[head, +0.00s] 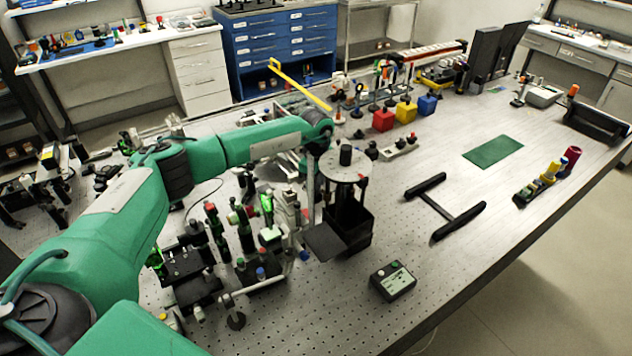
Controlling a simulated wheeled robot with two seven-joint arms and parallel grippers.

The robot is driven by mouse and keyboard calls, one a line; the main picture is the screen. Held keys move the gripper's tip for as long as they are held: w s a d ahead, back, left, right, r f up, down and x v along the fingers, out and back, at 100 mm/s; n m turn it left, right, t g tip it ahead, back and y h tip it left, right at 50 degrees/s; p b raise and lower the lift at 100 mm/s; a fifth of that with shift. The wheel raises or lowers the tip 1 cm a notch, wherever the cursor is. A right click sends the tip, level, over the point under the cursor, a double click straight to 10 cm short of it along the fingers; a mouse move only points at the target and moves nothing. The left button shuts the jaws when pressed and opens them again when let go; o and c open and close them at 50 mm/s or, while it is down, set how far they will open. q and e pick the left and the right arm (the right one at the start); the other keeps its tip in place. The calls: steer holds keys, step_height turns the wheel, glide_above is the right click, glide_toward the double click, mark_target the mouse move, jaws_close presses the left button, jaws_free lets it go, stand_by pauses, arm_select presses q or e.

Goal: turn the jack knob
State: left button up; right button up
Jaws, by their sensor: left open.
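My left arm reaches in from the left, and its wrist is bent down over the middle of the bench. My left gripper (311,205) hangs below the wrist, open, beside the black stand. Its fingertips are small and partly lost among the equipment. A flat dark plate (323,242) lies just below it, perhaps the jack's top. A small blue knob (304,256) shows at the plate's left edge; I cannot tell for sure that it is the jack knob. I cannot tell whether the gripper touches anything. My right gripper is not in view.
A round-topped black stand (346,168) rises close right of the gripper. Optics on posts (245,228) crowd its left. A control box (392,281) and a black H-shaped frame (446,207) lie to the right. The bench around the green mat (493,151) is clear.

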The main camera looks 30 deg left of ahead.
arm_select(q)
jaws_close()
steer(key=m+b, duration=0.2)
steer(key=m, duration=0.1)
steer(key=shift+f+b, duration=0.2)
steer(key=shift+b, duration=0.1)
steer(key=m+b, duration=0.2)
steer(key=m, duration=0.1)
steer(key=shift+m+b, duration=0.3)
steer(key=m+b, duration=0.2)
steer(key=m, duration=0.1)
steer(key=shift+r+m+b, duration=0.1)
steer(key=shift+m+b, duration=0.65)
steer(key=shift+m, duration=0.85)
